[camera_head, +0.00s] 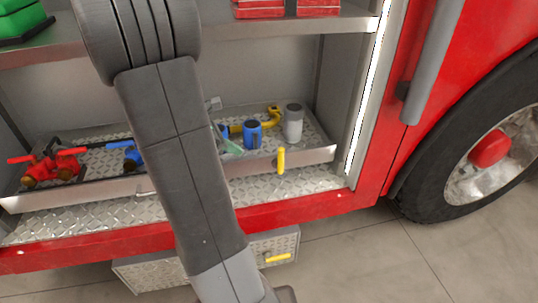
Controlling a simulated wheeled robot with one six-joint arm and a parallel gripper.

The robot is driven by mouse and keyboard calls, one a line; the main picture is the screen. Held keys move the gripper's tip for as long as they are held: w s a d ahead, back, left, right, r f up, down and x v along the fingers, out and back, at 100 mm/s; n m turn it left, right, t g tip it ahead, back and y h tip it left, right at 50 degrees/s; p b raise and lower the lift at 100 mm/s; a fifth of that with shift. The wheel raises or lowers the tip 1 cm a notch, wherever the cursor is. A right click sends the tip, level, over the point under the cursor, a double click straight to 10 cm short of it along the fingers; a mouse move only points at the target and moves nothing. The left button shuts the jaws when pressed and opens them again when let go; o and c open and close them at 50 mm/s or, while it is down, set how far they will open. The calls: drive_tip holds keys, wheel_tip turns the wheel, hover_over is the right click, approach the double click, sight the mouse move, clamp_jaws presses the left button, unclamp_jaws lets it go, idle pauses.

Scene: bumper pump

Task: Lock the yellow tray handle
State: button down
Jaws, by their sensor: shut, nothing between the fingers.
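A yellow handle (281,160) stands upright on the front lip of the metal tray (305,157) in the truck's open compartment. Its upper end rises slightly above the lip. A second yellow handle (277,258) lies nearly level on the front of the drawer (286,243) below the red sill. My grey arm crosses the middle of the view from top to bottom and hides part of the tray and drawer. The arm runs out at the bottom edge, left of the lower handle. My gripper's fingers are not visible.
The tray holds a red valve fitting (52,168), a blue fitting (253,134), a grey cylinder (293,122) and a curved yellow piece (272,114). A shelf (270,29) spans above. A large wheel (490,150) stands at right. Open floor (400,260) lies lower right.

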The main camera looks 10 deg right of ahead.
drive_tip(key=shift+f, duration=0.1)
drive_tip(key=b, duration=0.4)
approach(281, 161)
drive_tip(key=shift+w+a+f+x, duration=0.25)
drive_tip(key=shift+w+a+x, duration=0.15)
drive_tip(key=shift+x, duration=2.35)
drive_tip(key=shift+d, duration=0.1)
drive_tip(key=shift+r+p, duration=0.15)
drive_tip(key=shift+p, duration=0.3)
